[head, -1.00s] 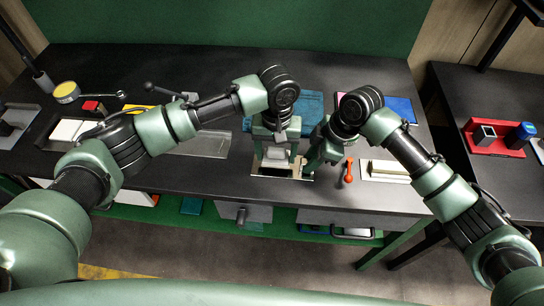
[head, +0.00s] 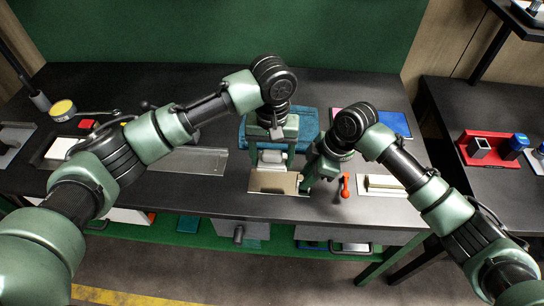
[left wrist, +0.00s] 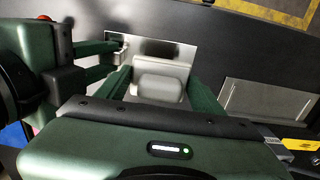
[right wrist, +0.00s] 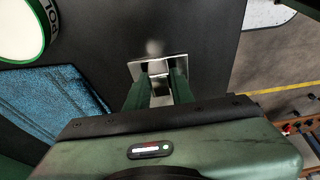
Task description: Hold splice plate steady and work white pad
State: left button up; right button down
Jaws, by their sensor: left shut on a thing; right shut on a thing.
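The splice plate (head: 275,183) is a flat shiny metal plate lying near the bench's front edge; it also shows in the left wrist view (left wrist: 172,48). My left gripper (head: 272,160) is shut on the white pad (left wrist: 160,82), a pale rounded block between its fingers. The pad is at the plate's far edge in the head view; whether it touches the plate is unclear. My right gripper (head: 304,186) is shut on the plate's right end, and its fingertips meet at the plate in the right wrist view (right wrist: 159,78). The fingers hide part of that end.
A blue cloth (head: 310,122) lies behind the grippers. An orange-handled tool (head: 345,186) and a pale bar on a metal plate (head: 385,184) lie to the right. A clear metal plate (head: 188,161) lies to the left.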

jog(key=c, duration=1.1)
grip_release()
jog(key=shift+c, duration=0.2)
jog(key=v, duration=1.2)
